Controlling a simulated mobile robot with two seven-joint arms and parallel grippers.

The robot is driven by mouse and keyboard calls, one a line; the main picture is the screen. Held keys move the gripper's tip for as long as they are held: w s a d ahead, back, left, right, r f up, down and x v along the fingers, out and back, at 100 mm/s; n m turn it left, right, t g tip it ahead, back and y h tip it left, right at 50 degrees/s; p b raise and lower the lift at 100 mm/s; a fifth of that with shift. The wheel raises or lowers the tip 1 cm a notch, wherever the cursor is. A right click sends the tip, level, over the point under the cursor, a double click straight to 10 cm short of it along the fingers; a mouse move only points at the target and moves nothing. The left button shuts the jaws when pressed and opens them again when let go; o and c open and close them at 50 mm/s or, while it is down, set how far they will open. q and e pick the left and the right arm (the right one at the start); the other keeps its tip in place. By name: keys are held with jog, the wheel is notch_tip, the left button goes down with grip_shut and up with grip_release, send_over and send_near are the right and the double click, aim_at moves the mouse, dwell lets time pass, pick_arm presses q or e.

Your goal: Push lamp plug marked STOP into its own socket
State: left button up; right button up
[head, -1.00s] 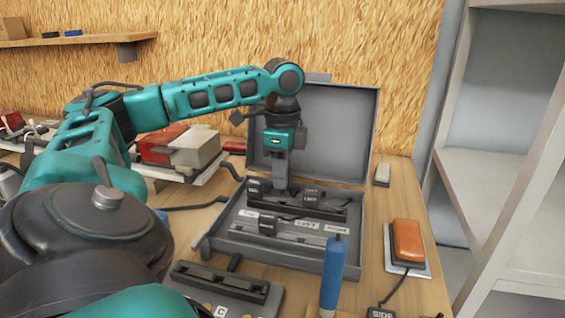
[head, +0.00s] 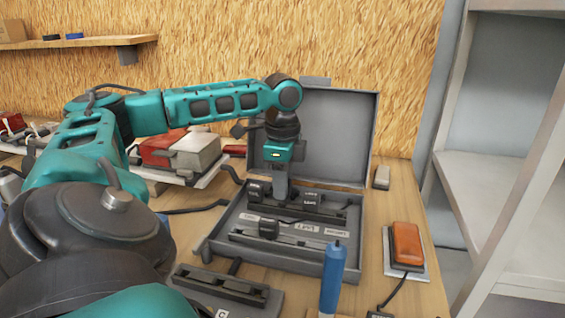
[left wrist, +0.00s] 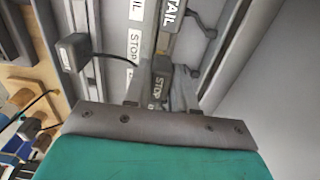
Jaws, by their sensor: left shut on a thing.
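The plug marked STOP (left wrist: 160,84) is a small dark block between the fingers of my left gripper (left wrist: 160,94) in the left wrist view. My left gripper, also in the head view (head: 281,196), is shut on it and points down into the open grey case (head: 340,262). A white STOP label (left wrist: 133,45) lies on the strip just beyond the plug. A TAIL label (left wrist: 172,14) is beside it. The fingers hide the plug in the head view, and I cannot tell how deep it sits. My right gripper is not in view.
Other dark plugs (head: 268,228) stand in the case. A blue cylinder (head: 333,278) stands at its front right corner, with an orange lamp (head: 406,245) to the right. A red and grey lamp (head: 195,150) is left of the case. The raised lid (head: 335,130) is close behind my gripper.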

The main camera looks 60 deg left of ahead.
pick_arm(q)
jog(key=shift+f, duration=0.25)
jog(key=shift+f, duration=0.45)
jog(key=shift+f+p, duration=0.3)
jog(key=shift+f, duration=0.25)
dwell(0.6)
jog(key=o, duration=1.4)
jog(key=shift+r, duration=0.1)
